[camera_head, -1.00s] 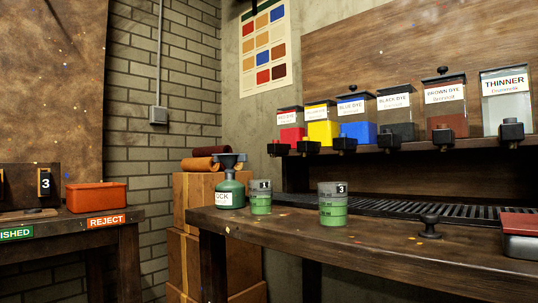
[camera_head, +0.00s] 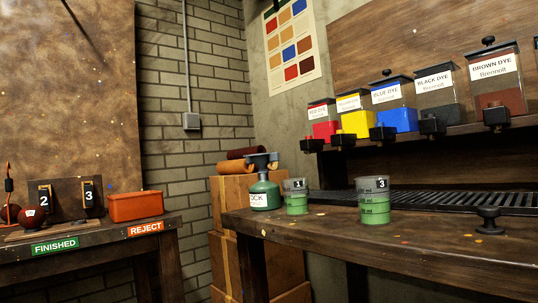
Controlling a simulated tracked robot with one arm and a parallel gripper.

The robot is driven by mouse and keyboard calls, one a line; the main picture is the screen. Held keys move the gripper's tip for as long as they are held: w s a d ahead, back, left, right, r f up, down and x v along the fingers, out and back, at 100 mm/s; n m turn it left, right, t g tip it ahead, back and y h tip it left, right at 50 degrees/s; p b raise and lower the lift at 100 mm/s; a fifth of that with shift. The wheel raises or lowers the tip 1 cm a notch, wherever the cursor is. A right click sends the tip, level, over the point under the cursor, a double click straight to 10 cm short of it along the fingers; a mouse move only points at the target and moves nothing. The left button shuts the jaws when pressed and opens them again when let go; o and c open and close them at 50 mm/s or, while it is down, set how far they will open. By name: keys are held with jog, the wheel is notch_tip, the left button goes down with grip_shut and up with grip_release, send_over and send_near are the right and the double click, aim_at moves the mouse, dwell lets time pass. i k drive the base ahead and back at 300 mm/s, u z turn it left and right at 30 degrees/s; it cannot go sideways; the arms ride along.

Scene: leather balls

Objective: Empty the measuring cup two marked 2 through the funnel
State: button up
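A grey funnel (camera_head: 262,159) sits on top of a green jar (camera_head: 264,190), whose white label partly reads "OCK", at the left end of the long bench. A clear measuring cup marked 1 (camera_head: 296,198) stands just right of the jar and holds green liquid. A measuring cup marked 3 (camera_head: 373,203) stands farther right, also holding green. No cup marked 2 can be seen in this view. My gripper does not show.
Dye tanks (camera_head: 392,98) line a shelf above a dark grate (camera_head: 445,200). A dark knob (camera_head: 489,220) stands on the bench. At left, another table holds an orange box (camera_head: 136,205), "FINISHED" (camera_head: 54,246) and "REJECT" (camera_head: 145,229) signs, number plates 2 and 3, and reddish balls (camera_head: 33,216).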

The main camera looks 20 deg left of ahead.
aim_at(261, 160)
jog(key=i, duration=0.9)
jog(key=u, duration=0.05)
